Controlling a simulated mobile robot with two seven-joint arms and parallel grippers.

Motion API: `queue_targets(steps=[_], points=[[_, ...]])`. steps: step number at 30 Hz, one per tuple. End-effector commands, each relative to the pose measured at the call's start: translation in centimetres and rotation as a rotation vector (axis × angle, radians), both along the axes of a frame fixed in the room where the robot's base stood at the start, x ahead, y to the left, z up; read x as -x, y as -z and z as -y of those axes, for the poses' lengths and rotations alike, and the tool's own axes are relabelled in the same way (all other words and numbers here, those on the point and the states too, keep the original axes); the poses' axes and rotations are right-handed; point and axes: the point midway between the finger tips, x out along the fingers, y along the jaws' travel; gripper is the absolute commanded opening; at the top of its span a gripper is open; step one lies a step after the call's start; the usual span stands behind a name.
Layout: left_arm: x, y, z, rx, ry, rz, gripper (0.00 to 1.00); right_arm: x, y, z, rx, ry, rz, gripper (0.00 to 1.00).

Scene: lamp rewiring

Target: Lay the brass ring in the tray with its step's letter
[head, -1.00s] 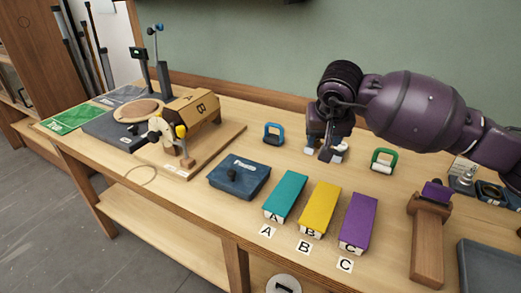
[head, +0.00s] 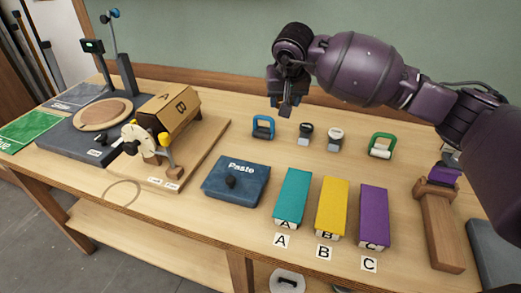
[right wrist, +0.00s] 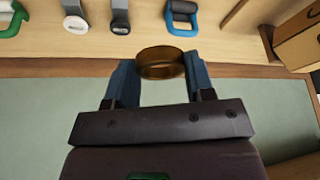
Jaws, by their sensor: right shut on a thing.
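My right gripper (right wrist: 162,85) is shut on the brass ring (right wrist: 162,71) in the right wrist view, with the ring between its blue fingertips. In the head view this gripper (head: 285,110) hangs above the back of the bench, near the blue-handled item; the ring cannot be made out there. Three long coloured blocks or trays lie side by side at the front: teal A (head: 293,194), yellow B (head: 332,202) and purple C (head: 373,212). Letter cards A (head: 281,241), B (head: 324,252) and C (head: 369,264) lie before them. My left gripper is out of view.
A blue-handled item (head: 263,127), two grey items (head: 306,136) (head: 335,139) and a green-handled item (head: 381,146) line the back. The Paste box (head: 236,181) sits left of teal A. A wooden stand with a lettered block (head: 170,112) is further left.

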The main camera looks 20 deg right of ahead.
Motion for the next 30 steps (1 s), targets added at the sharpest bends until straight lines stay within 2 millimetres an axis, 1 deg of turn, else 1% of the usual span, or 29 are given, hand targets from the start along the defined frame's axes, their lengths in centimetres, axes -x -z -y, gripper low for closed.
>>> queue_targets(steps=[2, 5, 10, 18, 21, 24, 30], points=[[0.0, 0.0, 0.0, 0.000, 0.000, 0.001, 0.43, 0.1, 0.9, 0.0, -0.001, -0.011, -0.003, 0.23], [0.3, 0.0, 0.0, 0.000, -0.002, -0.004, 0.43, 0.1, 2.7, 0.0, 0.000, -0.013, -0.005, 0.23], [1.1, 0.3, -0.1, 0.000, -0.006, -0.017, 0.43, 0.1, 6.4, 0.0, -0.002, -0.011, -0.005, 0.23], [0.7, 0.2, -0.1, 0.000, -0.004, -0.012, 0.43, 0.2, 12.2, 0.0, -0.002, -0.011, -0.006, 0.23], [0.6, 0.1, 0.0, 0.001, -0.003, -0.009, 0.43, 0.1, 13.9, 0.0, -0.001, -0.012, -0.004, 0.23], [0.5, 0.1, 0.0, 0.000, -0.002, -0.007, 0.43, 0.1, 15.0, 0.0, -0.001, -0.011, -0.003, 0.23], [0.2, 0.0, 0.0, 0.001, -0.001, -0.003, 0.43, 0.1, 16.0, 0.0, 0.000, -0.013, -0.001, 0.23]])
